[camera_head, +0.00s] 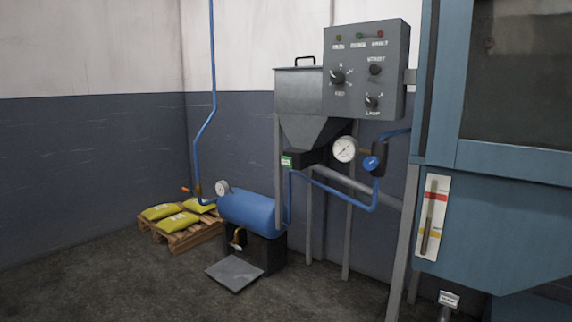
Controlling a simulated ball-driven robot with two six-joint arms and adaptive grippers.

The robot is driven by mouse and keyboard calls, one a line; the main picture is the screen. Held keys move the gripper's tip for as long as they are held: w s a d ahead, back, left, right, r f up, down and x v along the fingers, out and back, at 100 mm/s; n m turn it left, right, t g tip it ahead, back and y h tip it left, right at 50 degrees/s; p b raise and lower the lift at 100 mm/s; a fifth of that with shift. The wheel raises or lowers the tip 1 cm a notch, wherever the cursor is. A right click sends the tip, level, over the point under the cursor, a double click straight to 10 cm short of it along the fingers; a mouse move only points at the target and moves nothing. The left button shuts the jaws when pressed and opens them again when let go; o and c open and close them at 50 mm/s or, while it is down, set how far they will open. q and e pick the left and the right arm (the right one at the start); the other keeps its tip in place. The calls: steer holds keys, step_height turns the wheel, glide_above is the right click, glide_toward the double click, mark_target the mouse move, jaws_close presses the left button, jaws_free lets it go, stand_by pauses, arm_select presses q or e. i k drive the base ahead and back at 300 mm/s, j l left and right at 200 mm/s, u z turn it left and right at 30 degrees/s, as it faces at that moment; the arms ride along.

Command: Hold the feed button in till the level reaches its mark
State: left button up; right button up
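A grey control box (366,75) hangs at upper centre right, with several small lamps along its top and dark knobs below them. Its lettering is too small to read surely, so I cannot tell which control, if any, is the feed button. A level gauge (444,211) is on the blue cabinet (491,222) at right: a white plate with a narrow brownish tube, a red band near the top and a yellow band lower down. The exact level in the tube is not clear. Neither of my grippers is in view.
A grey hopper (299,92) on legs stands beside the box. A pressure dial (345,149) and blue pipe are below it. A blue tank (248,211), a grey floor plate (234,273) and a pallet (189,238) with yellow sacks are lower left. The front left floor is clear.

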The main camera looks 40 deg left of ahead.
mark_target(286, 162)
steer(key=i+j, duration=0.15)
steer(key=j, duration=0.25)
steer(key=i+j+z, duration=0.15)
steer(key=j, duration=0.25)
steer(key=i+j, duration=0.2)
steer(key=j, duration=0.25)
steer(key=i+j+z, duration=0.1)
steer(key=j, duration=0.3)
steer(key=i+j, duration=0.2)
steer(key=j, duration=0.25)
steer(key=i+j+z, duration=0.15)
steer(key=j, duration=0.3)
steer(key=i+j, duration=0.1)
steer(key=j, duration=0.35)
steer(key=z, duration=0.05)
